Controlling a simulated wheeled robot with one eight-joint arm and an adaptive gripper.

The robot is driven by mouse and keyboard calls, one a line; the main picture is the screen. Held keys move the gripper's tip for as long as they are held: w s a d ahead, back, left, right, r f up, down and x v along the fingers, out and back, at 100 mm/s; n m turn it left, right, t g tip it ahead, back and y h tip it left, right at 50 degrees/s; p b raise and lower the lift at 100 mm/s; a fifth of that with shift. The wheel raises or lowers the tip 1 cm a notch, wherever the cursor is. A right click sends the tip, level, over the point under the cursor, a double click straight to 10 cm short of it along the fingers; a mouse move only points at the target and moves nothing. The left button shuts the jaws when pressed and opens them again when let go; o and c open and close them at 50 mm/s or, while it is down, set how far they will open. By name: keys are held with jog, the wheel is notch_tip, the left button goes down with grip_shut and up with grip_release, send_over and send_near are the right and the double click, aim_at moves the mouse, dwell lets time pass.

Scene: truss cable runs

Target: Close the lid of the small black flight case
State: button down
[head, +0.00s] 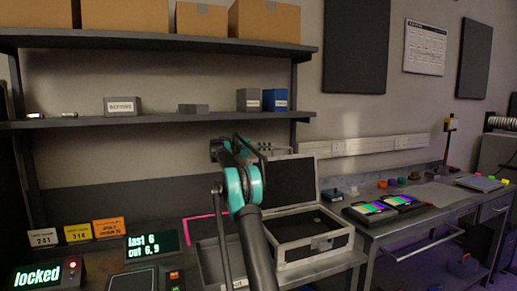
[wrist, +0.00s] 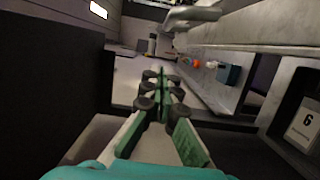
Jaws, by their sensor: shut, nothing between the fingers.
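The small black flight case (head: 308,241) stands open on the bench in the head view, with bright metal edges and a latch on its front. Its dark-lined lid (head: 289,182) stands upright at the back of the case. My gripper (wrist: 160,76) is shut and empty in the wrist view, its green-and-white fingers together. In the head view my arm crosses in front of the case's left side, and its end is raised left of the lid's top edge. My arm hides part of the case's left side. I cannot tell whether the gripper touches the lid.
A shelf (head: 160,123) with small boxes runs above the bench at the back. Two colour-bar screens (head: 383,208) lie right of the case. Several label cards (head: 78,233) and a lit "locked" display (head: 40,277) stand at the left. A grey sheet (head: 440,194) lies farther right.

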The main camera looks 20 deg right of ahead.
jog(key=shift+s, duration=2)
jog(key=shift+s+d, duration=0.1)
jog(key=shift+s, duration=0.05)
